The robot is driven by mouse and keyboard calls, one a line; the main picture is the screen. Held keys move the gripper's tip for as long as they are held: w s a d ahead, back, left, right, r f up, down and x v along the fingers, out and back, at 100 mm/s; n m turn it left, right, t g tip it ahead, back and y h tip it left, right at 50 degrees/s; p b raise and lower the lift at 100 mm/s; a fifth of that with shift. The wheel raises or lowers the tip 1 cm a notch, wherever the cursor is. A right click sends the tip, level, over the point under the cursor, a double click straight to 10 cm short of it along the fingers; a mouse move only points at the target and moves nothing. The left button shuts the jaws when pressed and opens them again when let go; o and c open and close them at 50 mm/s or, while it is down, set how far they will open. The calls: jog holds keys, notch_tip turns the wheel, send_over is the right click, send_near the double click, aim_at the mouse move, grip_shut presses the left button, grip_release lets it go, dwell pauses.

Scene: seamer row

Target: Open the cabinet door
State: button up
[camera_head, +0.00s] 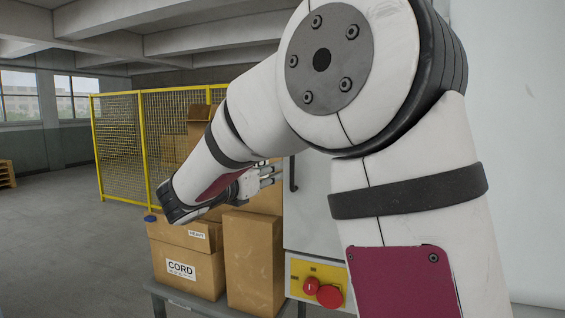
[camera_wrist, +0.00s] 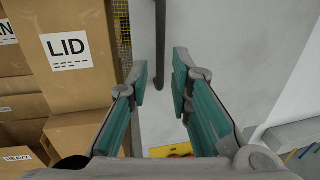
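The light grey cabinet door (camera_head: 312,222) stands in the middle of the head view, partly hidden behind my arm. Its dark vertical bar handle (camera_head: 293,174) is near the door's left edge. In the wrist view the handle (camera_wrist: 160,40) runs down from the top edge, and its lower end appears between my fingertips. My gripper (camera_wrist: 161,76) is open, with teal pads on both fingers, and it faces the door (camera_wrist: 230,35). In the head view my gripper (camera_head: 268,176) is just left of the handle. I cannot tell the depth gap; no contact shows. The door looks shut.
Cardboard boxes (camera_head: 185,262) are stacked left of the cabinet on a grey table (camera_head: 190,302); a box marked LID (camera_wrist: 70,50) is close to my left finger. A yellow panel with red buttons (camera_head: 318,287) is below the door. A yellow mesh fence (camera_head: 118,150) stands behind.

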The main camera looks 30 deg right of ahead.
aim_at(291, 164)
jog(key=p+x, duration=0.1)
jog(key=x, duration=0.9)
jog(key=shift+w+d+p, duration=0.1)
jog(key=shift+d+p, duration=0.25)
jog(key=shift+p, duration=0.05)
jog(key=shift+c, duration=0.2)
grip_shut()
